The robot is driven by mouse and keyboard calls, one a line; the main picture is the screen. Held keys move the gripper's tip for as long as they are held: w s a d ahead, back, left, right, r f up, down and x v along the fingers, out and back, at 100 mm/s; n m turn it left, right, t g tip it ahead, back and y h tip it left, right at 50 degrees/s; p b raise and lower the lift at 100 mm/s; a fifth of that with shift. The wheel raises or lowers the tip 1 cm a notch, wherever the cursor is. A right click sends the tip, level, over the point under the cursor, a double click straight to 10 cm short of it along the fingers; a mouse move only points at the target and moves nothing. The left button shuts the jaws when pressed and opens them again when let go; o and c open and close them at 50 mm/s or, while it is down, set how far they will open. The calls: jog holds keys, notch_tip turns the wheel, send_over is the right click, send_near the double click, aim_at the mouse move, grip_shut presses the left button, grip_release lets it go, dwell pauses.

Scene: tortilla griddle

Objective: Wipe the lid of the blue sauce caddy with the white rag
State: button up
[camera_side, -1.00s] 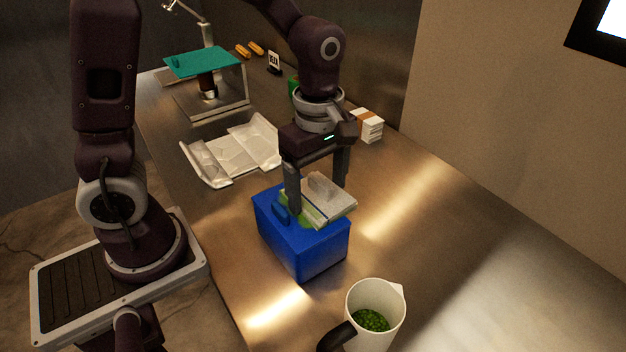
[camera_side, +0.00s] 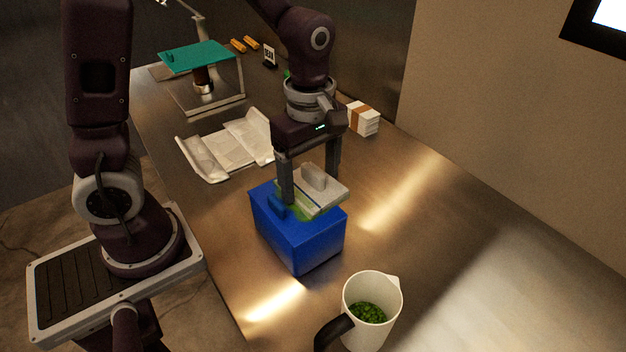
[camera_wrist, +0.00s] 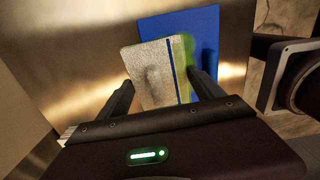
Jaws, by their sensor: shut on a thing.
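The blue sauce caddy (camera_side: 315,248) stands on the steel counter, with a small blue handle (camera_side: 276,206) on the left of its lid. A green smear (camera_side: 300,213) shows on the lid beside the rag. My gripper (camera_side: 312,186) points down over the lid, shut on the folded white rag (camera_side: 328,197), which has a raised grip. The rag covers much of the lid; whether it presses on it is unclear. In the wrist view, the rag (camera_wrist: 150,72) with a blue stripe lies between my fingers (camera_wrist: 165,88), with the smear (camera_wrist: 188,48) and blue caddy (camera_wrist: 196,20) beyond.
A white jug (camera_side: 370,312) of green bits stands in front of the caddy. Crumpled paper (camera_side: 228,148) lies behind it, and a banded white stack (camera_side: 362,119) stands at the right. A teal-topped press (camera_side: 197,56) is farther back. The counter right of the caddy is clear.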

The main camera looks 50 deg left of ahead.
jog(key=o, duration=1)
jog(key=shift+f, duration=0.1)
jog(key=shift+o, duration=0.2)
jog(key=shift+r, duration=0.4)
jog(key=c, duration=1)
jog(key=shift+d, duration=1.05)
